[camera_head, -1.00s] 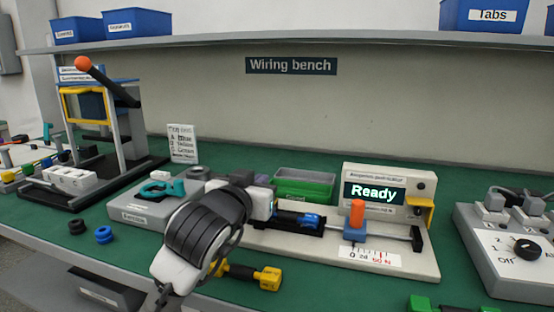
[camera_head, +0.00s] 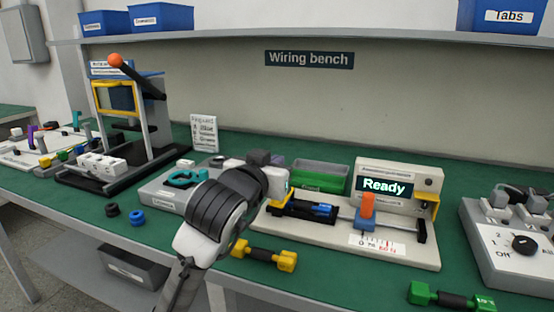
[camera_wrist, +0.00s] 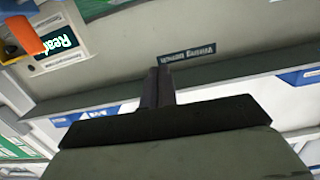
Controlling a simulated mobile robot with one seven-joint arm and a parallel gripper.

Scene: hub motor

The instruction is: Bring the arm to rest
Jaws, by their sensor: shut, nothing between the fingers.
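My arm reaches over the front of the green bench (camera_head: 330,285) in the head view, its black and white wrist seen from behind. The wrist hides most of my gripper there. In the wrist view my gripper (camera_wrist: 163,72) shows as dark fingers shut together with nothing between them. It points toward the back wall and shelf, and that picture is upside down. The fingers touch nothing that I can see.
A tester with a "Ready" screen (camera_head: 384,187) stands right of my wrist. A yellow-ended tool (camera_head: 265,255) lies close by, a green-ended one (camera_head: 450,299) at right. A lever press (camera_head: 120,120) stands left; a grey switch box (camera_head: 510,250) stands right.

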